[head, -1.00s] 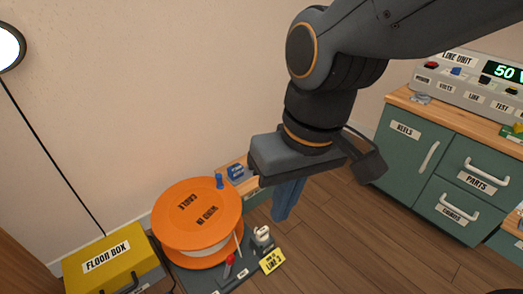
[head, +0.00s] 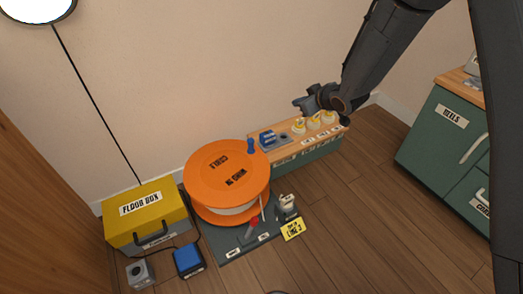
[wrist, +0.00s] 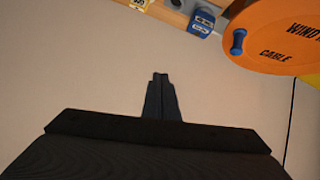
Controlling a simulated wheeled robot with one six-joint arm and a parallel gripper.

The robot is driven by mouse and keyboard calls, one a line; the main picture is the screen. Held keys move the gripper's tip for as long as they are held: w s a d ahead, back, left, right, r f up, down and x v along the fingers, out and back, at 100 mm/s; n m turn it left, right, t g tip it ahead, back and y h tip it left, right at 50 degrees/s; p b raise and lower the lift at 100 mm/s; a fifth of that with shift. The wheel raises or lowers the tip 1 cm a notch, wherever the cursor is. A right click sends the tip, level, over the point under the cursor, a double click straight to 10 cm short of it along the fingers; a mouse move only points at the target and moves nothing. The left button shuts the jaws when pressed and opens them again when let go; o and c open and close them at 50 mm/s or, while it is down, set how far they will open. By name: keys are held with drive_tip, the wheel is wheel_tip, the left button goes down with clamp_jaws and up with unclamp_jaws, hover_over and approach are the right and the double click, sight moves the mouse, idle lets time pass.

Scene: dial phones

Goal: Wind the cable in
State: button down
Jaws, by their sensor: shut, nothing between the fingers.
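The orange cable reel (head: 225,178), lettered "CABLE" and "WIND IN", stands on a dark base near the wall. Its blue crank knob (head: 251,147) stands up at the rim's far right. Pale cable (head: 236,211) shows between the reel's discs. My gripper (head: 299,103) is above the low shelf, right of the knob and apart from it. In the wrist view its fingers (wrist: 160,80) are shut and empty against the wall. That view also shows the reel (wrist: 285,38) and the knob (wrist: 237,42) at upper right.
The low wooden-topped shelf (head: 308,148) holds a blue item (head: 268,139) and several yellow-and-white items. A red-handled lever (head: 252,225), a pale device (head: 287,205) and a yellow sign (head: 292,229) stand beside the reel. The yellow floor box (head: 147,214) is left. Green cabinets (head: 440,145) are right.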

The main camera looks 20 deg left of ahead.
wheel_tip(320, 180, down, 6)
drive_tip(key=w+n+y, duration=0.1)
drive_tip(key=y, duration=0.1)
drive_tip(key=n+g+y, duration=0.3)
drive_tip(key=g+y, duration=0.2)
drive_tip(key=y, duration=0.3)
approach(261, 155)
drive_tip(key=d+r, duration=0.2)
drive_tip(key=d, duration=0.2)
drive_tip(key=a+b, duration=0.1)
drive_tip(key=a, duration=0.3)
drive_tip(key=w+a+b, duration=0.1)
drive_tip(key=a+b, duration=0.1)
drive_tip(key=a, duration=0.3)
drive_tip(key=a+b, duration=0.1)
drive_tip(key=a, duration=0.3)
drive_tip(key=shift+w+a+r+b, duration=0.2)
drive_tip(key=shift+w+a+b, duration=0.05)
drive_tip(key=shift+a+b, duration=0.1)
